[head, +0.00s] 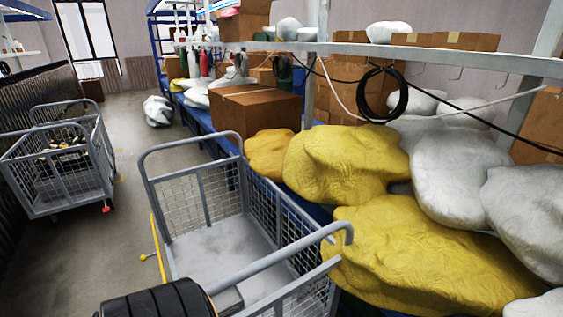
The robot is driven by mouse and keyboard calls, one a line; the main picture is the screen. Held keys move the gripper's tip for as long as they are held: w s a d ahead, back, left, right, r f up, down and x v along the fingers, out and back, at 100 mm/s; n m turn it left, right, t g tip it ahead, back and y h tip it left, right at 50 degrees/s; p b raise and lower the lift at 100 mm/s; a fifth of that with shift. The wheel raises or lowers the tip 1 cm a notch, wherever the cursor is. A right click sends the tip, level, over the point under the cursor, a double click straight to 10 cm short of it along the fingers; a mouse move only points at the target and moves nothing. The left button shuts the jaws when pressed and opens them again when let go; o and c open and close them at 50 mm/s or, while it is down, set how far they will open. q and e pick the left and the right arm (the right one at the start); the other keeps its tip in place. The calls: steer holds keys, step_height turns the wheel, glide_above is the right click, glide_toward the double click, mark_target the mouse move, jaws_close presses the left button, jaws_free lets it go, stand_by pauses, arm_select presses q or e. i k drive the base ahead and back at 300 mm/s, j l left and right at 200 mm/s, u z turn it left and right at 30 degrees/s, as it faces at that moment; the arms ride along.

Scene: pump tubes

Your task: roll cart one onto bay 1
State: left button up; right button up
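A grey wire-mesh cart (212,243) with raised tube handles at both ends stands close in front of me, its bare floor visible. A second grey mesh cart (60,165) stands at the left with small dark and yellowish items inside. I cannot tell which is cart one. A yellow bar with a knob (159,250) runs along the near cart's left side. No marking that I can read as bay 1 is visible. A black ribbed cylinder (160,301) overlaps the near handle at the bottom; I cannot tell what it is. Neither gripper can be made out.
Blue-framed shelving lines the right, with yellow sacks (345,163), white sacks (455,170) and a cardboard box (255,108) close beside the near cart. A white bag (158,111) lies on the floor farther back. The aisle (130,160) between the carts is open.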

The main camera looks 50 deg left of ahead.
mark_target(226, 252)
steer(key=u, duration=1.95)
steer(key=k+j+u, duration=0.1)
steer(key=u, duration=0.15)
steer(key=k, duration=0.05)
